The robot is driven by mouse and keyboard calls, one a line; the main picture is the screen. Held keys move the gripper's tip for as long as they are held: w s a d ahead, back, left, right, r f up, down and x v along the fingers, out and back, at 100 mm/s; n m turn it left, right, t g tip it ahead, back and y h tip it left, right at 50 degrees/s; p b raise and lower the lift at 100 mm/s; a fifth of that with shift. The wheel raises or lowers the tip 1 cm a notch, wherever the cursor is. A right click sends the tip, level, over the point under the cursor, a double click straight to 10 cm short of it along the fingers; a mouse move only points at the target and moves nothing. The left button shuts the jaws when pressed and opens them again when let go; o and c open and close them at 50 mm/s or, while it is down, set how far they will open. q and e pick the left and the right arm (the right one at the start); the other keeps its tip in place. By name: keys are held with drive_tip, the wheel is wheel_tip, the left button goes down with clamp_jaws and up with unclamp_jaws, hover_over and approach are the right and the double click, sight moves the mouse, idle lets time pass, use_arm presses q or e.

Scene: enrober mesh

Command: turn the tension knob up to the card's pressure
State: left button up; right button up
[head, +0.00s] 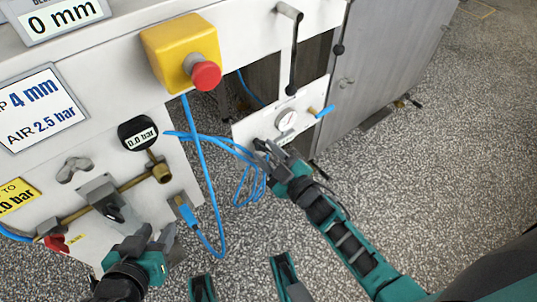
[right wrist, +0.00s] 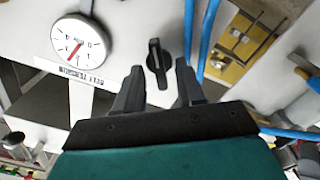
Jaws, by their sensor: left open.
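The white card (head: 42,108) on the machine's left panel reads "AIR 2.5 bar" under a "4 mm" line. The black tension knob (right wrist: 157,62) is a narrow upright handle on the white panel. It lies just beyond and between the fingertips of my right gripper (right wrist: 158,82), which is open; I see no contact. The round dial (right wrist: 82,42) beside it has a red needle and a "BELT TENSION" label; it also shows in the head view (head: 287,120). There my right gripper (head: 262,150) hides the knob.
A black round gauge (head: 138,133) reads "0.0 bar". Blue hoses (head: 203,185) hang between the panels, close to my right gripper. A yellow box with a red button (head: 205,75) juts out above. A black crank handle (head: 294,55) hangs above the dial. Speckled floor is clear at right.

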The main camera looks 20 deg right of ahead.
drive_tip(key=shift+c, duration=0.3)
clamp_jaws()
drive_tip(key=shift+r, duration=0.1)
drive_tip(key=shift+m+p, duration=0.4)
drive_tip(key=shift+p, duration=0.05)
drive_tip(key=shift+o, duration=0.3)
unclamp_jaws()
drive_tip(key=shift+s, duration=0.1)
